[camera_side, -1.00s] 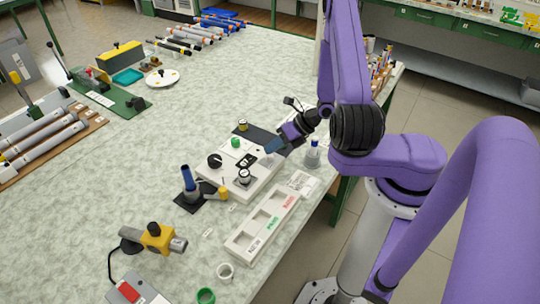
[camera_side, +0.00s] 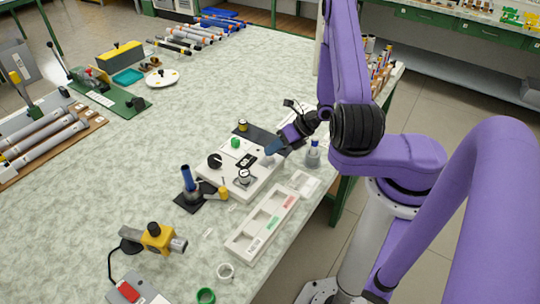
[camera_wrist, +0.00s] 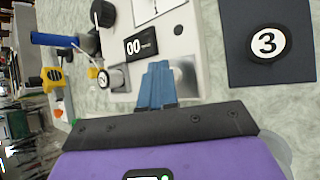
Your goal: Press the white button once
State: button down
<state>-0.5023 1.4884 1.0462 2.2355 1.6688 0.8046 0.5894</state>
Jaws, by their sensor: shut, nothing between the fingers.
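A white control box (camera_side: 262,181) stands on the bench. In the wrist view the fingertips (camera_wrist: 155,68) are over the box face, beside the display and partly covering a grey plate (camera_wrist: 185,76). I cannot clearly make out a white button; the fingers may hide it. Contact with the box cannot be told.
A bottle (camera_side: 313,155) stands close to my gripper. The bench left of the box is largely clear.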

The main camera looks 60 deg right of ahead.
aim_at(273, 156)
jog(key=shift+r, duration=0.1)
dwell(0.5)
jog(key=shift+r, duration=0.75)
jog(key=shift+r, duration=2.45)
